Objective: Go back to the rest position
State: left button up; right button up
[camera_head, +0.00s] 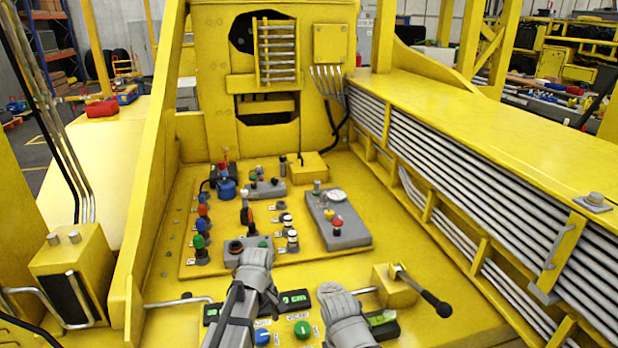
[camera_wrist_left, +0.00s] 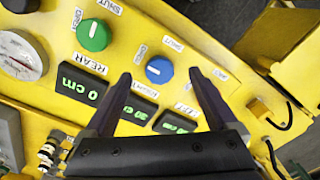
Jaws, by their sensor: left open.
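My left gripper (camera_head: 252,290) is over the lower part of the yellow control panel (camera_head: 365,268) in the head view, and its fingertips are hard to make out there. In the left wrist view the two dark fingers (camera_wrist_left: 160,78) are spread apart with nothing held between them. A blue knob (camera_wrist_left: 160,70) lies in line with the gap between the fingertips; I cannot tell whether they touch it. A grey arm part of mine (camera_head: 345,318) shows at the bottom centre; my right gripper's fingers do not show.
A green knob (camera_wrist_left: 93,35) and green displays (camera_wrist_left: 82,84) are beside the fingers. Levered box (camera_head: 395,286) stands right of my arms; grey control box (camera_head: 338,217) is farther back. Yellow side wall (camera_head: 150,190) and pipe-lined beam (camera_head: 490,110) flank the panel.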

pick_arm(q)
jog(key=s+d+f+m+y+b, duration=0.1)
jog(key=s+d+f+m+b, duration=0.6)
jog(key=s+m, duration=0.6)
jog(key=shift+d+f+m, duration=0.6)
jog(key=shift+d+f, duration=0.25)
jog(key=shift+d, duration=0.15)
